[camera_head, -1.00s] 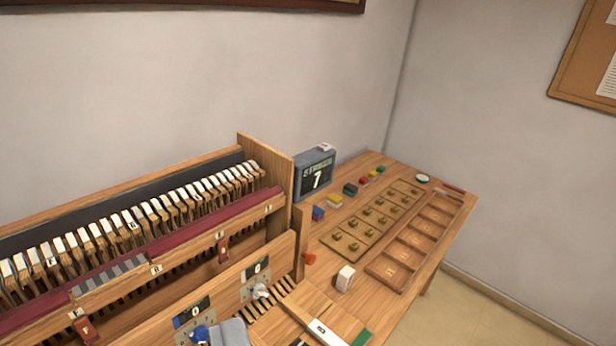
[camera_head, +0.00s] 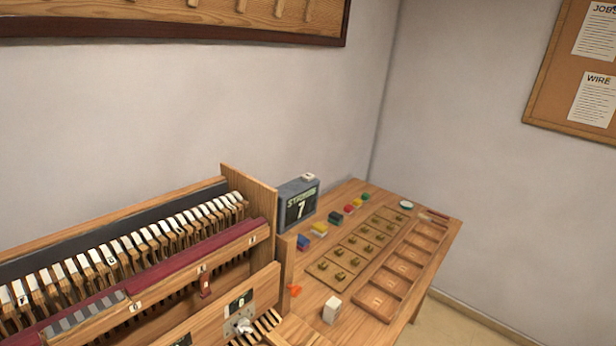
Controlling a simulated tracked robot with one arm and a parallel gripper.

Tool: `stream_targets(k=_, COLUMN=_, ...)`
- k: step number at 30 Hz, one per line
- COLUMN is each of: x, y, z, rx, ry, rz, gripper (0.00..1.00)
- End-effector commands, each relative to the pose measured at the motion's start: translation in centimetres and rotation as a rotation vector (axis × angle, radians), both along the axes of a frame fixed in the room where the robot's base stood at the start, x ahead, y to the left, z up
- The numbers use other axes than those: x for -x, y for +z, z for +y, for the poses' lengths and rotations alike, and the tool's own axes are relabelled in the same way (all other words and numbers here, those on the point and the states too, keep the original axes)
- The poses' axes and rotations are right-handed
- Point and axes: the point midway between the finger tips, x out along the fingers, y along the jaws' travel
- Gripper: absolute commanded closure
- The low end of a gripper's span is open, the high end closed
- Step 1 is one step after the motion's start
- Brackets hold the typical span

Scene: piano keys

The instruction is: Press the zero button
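A dark grey display box (camera_head: 299,204) stands on the wooden bench just right of the piano action's end panel. Its screen shows a 7 under a line of small lettering. A small pale button-like piece (camera_head: 308,177) sits on top of the box, toward its right. I cannot read a zero mark on it, so I cannot tell if it is the zero button. My gripper is not in this view, so its opening and its distance from the box are hidden.
The piano action (camera_head: 120,265) with its row of keys fills the left, its end panel (camera_head: 248,200) rising beside the box. Coloured blocks (camera_head: 335,219), a brass-weight board (camera_head: 345,262), an empty compartment tray (camera_head: 397,288) and a white block (camera_head: 331,309) lie on the bench.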

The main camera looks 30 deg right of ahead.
Motion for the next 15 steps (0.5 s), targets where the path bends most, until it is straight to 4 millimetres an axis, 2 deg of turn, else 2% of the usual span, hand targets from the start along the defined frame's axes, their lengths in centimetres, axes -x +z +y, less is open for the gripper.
stream_targets(k=1, x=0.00, y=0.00, z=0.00, rx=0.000, ry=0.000, rz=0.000, gripper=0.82)
stream_targets(k=3, x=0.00, y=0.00, z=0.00, rx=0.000, ry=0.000, rz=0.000, gripper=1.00)
stream_targets(k=15, x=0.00, y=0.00, z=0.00, rx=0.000, ry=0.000, rz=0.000, gripper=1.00)
